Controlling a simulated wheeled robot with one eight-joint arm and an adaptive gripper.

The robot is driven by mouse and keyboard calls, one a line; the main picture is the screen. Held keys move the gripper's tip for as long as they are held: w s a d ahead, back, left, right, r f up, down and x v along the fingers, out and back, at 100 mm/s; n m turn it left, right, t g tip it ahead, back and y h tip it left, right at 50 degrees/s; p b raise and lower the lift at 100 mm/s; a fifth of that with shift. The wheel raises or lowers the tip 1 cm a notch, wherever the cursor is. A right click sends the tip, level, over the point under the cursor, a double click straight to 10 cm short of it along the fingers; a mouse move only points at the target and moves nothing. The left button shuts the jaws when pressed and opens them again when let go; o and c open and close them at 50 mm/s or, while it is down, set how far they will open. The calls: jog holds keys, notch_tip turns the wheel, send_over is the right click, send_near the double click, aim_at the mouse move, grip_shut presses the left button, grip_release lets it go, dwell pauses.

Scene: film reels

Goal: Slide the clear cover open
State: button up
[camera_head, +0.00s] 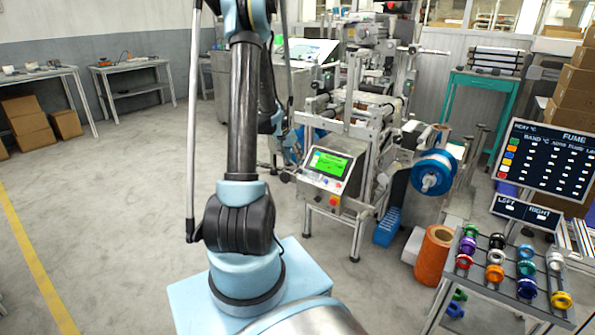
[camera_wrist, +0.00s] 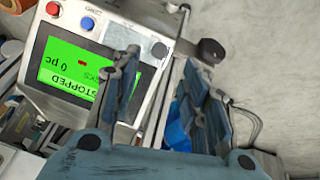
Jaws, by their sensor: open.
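My gripper (camera_wrist: 160,62) is open in the wrist view, with its two dark-blue fingers apart and nothing seen between them. Behind the fingers is a control panel, its green screen (camera_wrist: 66,72) reading "STOPPED" and "0 pc", upside down in this view. The left finger overlaps the panel's edge. In the head view the green screen (camera_head: 328,163) is on the front of the machine (camera_head: 357,140), right of my arm. In the head view I cannot make out my gripper clearly.
A blue-and-white reel (camera_head: 433,174) is on the machine's right side. An orange roll (camera_head: 434,256) stands on the floor. A rack of coloured spools (camera_head: 510,268) is at the lower right, below a dark display board (camera_head: 548,160). Open floor (camera_head: 110,200) lies to the left.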

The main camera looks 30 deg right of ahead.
aim_at(299, 170)
jog(key=shift+x, duration=3.9)
jog(key=shift+c, duration=0.5)
jog(key=shift+r, duration=0.1)
grip_shut()
